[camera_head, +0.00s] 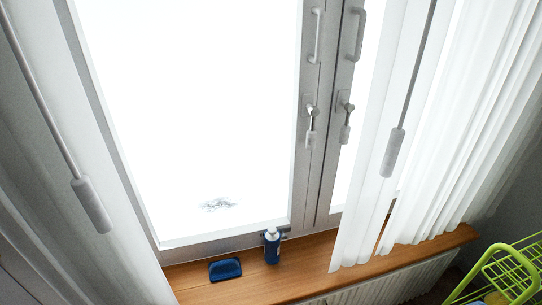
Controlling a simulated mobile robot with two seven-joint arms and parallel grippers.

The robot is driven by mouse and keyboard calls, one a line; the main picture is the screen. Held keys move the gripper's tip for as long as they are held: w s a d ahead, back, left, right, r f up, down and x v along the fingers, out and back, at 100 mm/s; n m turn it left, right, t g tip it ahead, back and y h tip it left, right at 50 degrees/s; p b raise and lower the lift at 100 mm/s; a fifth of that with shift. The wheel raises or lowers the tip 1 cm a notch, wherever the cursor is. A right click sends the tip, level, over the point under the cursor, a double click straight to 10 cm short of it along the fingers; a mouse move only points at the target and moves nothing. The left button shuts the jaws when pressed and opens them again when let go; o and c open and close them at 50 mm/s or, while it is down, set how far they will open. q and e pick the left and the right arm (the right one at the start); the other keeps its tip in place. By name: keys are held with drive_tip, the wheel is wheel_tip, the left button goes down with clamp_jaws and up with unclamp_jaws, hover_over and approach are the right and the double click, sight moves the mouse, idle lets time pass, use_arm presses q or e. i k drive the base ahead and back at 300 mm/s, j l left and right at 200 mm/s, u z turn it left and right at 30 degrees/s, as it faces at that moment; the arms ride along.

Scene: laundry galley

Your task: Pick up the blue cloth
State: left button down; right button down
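The blue cloth (225,269) lies folded and flat on the wooden windowsill (205,293), near its left part. A blue bottle with a white cap (272,247) stands upright just right of the cloth, apart from it. Neither of my grippers shows in the head view, so their state and distance from the cloth are hidden.
A bright window with a grey frame (312,150) rises behind the sill; a dark smudge (217,205) marks its pane. White curtains (375,150) hang on both sides, with grey rods (92,205). A radiator (375,291) is below. A green wire rack (510,270) stands lower right.

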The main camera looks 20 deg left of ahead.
sight(222, 269)
drive_tip(key=u, duration=1)
